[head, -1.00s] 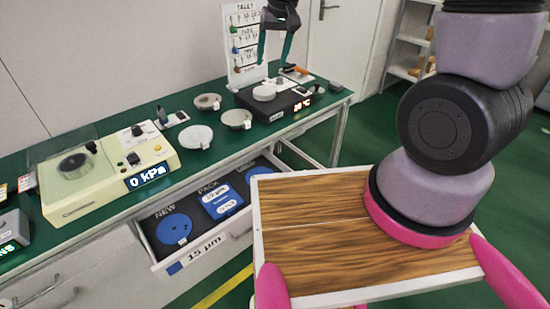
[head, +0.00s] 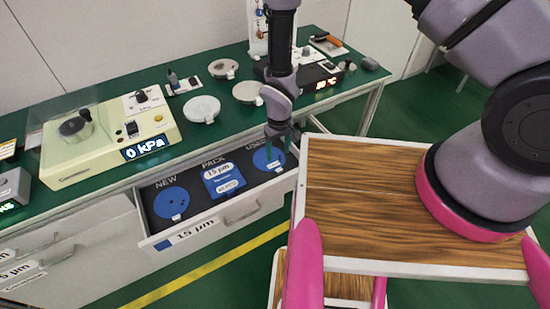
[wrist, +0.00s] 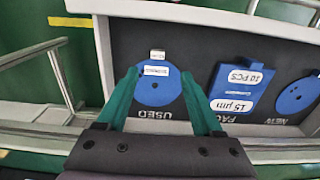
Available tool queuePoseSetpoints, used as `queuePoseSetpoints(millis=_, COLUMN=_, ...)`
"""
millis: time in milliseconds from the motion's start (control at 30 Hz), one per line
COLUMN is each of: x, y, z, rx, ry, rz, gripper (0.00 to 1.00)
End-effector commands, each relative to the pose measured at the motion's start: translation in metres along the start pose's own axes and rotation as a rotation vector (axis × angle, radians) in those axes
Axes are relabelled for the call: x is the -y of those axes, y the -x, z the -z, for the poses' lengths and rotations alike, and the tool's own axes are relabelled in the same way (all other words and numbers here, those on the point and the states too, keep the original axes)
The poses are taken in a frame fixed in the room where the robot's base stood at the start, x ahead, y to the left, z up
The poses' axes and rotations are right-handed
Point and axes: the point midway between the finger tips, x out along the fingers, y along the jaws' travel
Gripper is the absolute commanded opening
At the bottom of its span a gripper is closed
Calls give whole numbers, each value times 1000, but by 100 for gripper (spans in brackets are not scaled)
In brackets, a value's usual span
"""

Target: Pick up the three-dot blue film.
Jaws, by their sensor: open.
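The open drawer (head: 215,222) holds a blue film disc (head: 171,203) at NEW, a blue pack (head: 223,180) in the middle and a blue disc (head: 268,158) at USED. In the wrist view the NEW disc (wrist: 298,96) shows small dark marks, too small to count surely. My gripper (head: 280,147) is open and empty above the USED disc. In the wrist view its green fingers (wrist: 160,78) straddle that disc; contact cannot be told.
The green bench (head: 225,98) rises behind the drawer. It carries a cream pressure machine (head: 105,140), pale round plates (head: 202,109) and a dark hot plate (head: 320,78). The drawer's front wall and handle (head: 241,213) border the films.

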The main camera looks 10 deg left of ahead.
Motion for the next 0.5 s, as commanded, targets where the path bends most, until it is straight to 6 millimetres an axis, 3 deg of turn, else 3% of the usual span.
queuePoseSetpoints(millis=200, x=-1, y=-34, z=0, rx=1, ry=-1, rz=0, gripper=68)
queuePoseSetpoints(millis=500, x=-4, y=-63, z=-2, rx=2, ry=-1, rz=-1, gripper=68)
